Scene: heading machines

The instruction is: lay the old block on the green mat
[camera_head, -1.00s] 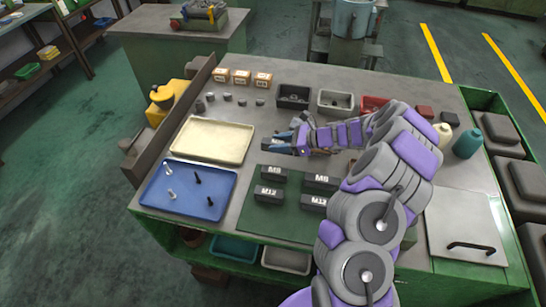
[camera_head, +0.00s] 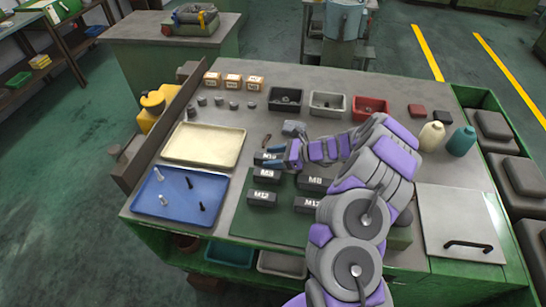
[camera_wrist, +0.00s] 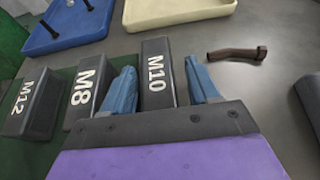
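Dark blocks with white size labels stand at the green mat (camera_head: 240,222); none is visibly marked as old. The M10 block (camera_wrist: 158,75) is at the mat's back edge, also in the head view (camera_head: 264,158); I cannot tell if it rests on the mat. The M8 block (camera_wrist: 88,92) and M12 block (camera_wrist: 32,105) stand beside it. More labelled blocks show in the head view (camera_head: 314,184). My gripper (camera_wrist: 162,88) has its blue fingers apart, one on each side of M10 in the wrist view. A gap shows at the right finger. In the head view my gripper (camera_head: 283,156) is just right of M10.
A brown bolt (camera_wrist: 237,53) lies behind my gripper, and a grey object (camera_head: 293,128) stands nearby. A blue tray (camera_head: 178,192) with bolts and a cream tray (camera_head: 205,144) are left. Several small bins, including a red one (camera_head: 370,108), line the back.

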